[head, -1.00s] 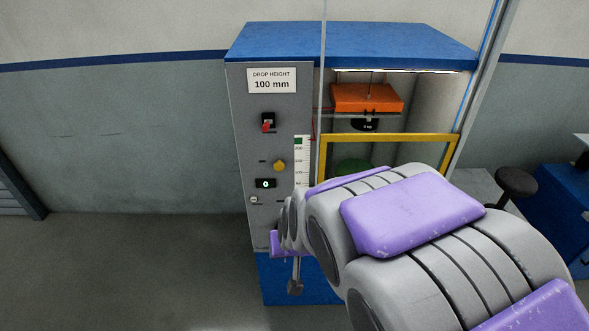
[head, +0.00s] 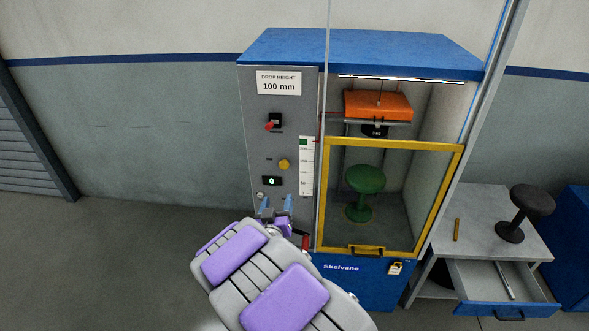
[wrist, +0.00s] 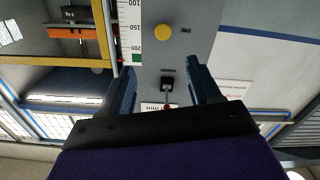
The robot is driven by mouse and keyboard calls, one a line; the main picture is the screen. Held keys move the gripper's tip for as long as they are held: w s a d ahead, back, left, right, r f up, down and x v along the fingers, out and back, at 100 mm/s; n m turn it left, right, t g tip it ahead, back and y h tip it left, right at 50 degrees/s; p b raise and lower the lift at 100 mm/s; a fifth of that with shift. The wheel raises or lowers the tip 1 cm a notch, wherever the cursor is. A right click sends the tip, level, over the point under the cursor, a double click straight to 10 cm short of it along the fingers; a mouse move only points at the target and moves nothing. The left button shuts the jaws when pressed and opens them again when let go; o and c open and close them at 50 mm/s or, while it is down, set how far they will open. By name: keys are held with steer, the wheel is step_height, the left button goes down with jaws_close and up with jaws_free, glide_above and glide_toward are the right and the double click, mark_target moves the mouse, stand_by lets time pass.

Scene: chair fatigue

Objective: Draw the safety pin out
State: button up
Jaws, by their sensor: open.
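A thin red rod (head: 331,113) shows at the left side of the orange weight block (head: 378,105), near the top of the scale; I cannot tell for certain that it is the safety pin. My gripper (head: 276,205) is open and empty in front of the lower grey control panel (head: 290,150), below and left of the rod. In the wrist view, which is upside down, its two blue fingers (wrist: 164,88) stand apart, with the red-and-black switch (wrist: 167,84) of the panel seen between them. My arm hides the panel's lower part.
A yellow-framed guard (head: 392,145) fronts the chamber, with a green stool (head: 364,180) inside. A padlock (head: 395,268) hangs on the blue base. At right are a grey bench (head: 480,220), a dark stool (head: 530,200) and an open drawer (head: 505,290). Floor at left is clear.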

steer(key=b, duration=0.1)
glide_toward(283, 166)
steer(key=d, duration=0.1)
steer(key=w, duration=0.5)
steer(key=w+b, duration=0.1)
steer(key=w, duration=0.2)
steer(key=shift+w+a+f, duration=0.2)
steer(key=shift+a, duration=0.2)
steer(key=shift+w+d+r, duration=0.15)
steer(key=shift+w+d, duration=0.2)
steer(key=shift+w, duration=0.1)
steer(key=shift+a, duration=0.5)
steer(key=shift+c, duration=0.7)
steer(key=shift+d, duration=0.35)
steer(key=c, duration=0.6)
steer(key=shift+a, duration=0.1)
jaws_close()
